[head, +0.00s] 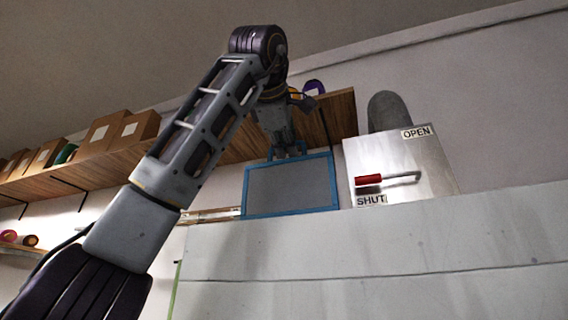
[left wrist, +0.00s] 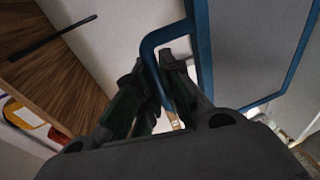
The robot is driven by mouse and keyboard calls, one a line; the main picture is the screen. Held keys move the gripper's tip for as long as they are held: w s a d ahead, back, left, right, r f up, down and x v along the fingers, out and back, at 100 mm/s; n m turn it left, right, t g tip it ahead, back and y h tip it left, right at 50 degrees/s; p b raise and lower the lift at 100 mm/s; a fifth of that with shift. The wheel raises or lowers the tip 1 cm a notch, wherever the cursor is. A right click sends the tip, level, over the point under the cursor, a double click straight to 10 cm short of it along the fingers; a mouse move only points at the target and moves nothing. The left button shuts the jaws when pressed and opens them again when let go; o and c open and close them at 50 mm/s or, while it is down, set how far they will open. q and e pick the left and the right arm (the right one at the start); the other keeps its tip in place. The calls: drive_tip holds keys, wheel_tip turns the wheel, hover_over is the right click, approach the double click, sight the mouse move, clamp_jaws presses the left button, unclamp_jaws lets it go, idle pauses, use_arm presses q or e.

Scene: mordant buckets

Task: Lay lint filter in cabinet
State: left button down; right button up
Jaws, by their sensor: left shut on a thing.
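The lint filter (head: 290,188) is a flat grey panel in a blue rectangular frame, held upright in the middle of the head view. My left gripper (head: 289,152) is shut on it at its top edge. In the left wrist view the fingers of my left gripper (left wrist: 165,75) close on a blue handle loop of the lint filter (left wrist: 203,55). A large pale grey body (head: 380,255) with a horizontal seam fills the lower right; I cannot tell whether it is the cabinet. The filter's lower edge appears just above its top edge. My right gripper is out of view.
A metal box (head: 400,160) with a red-handled lever (head: 369,180) and OPEN and SHUT labels stands right of the filter. The lever lies near SHUT. A wooden shelf (head: 225,150) with cardboard boxes (head: 134,129) runs along the wall behind my left arm.

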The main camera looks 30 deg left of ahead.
use_arm(q)
drive_tip(key=x, duration=0.3)
drive_tip(key=shift+d+r, duration=0.15)
drive_tip(key=shift+r, duration=0.15)
idle(1.4)
drive_tip(key=shift+r, duration=0.15)
idle(0.9)
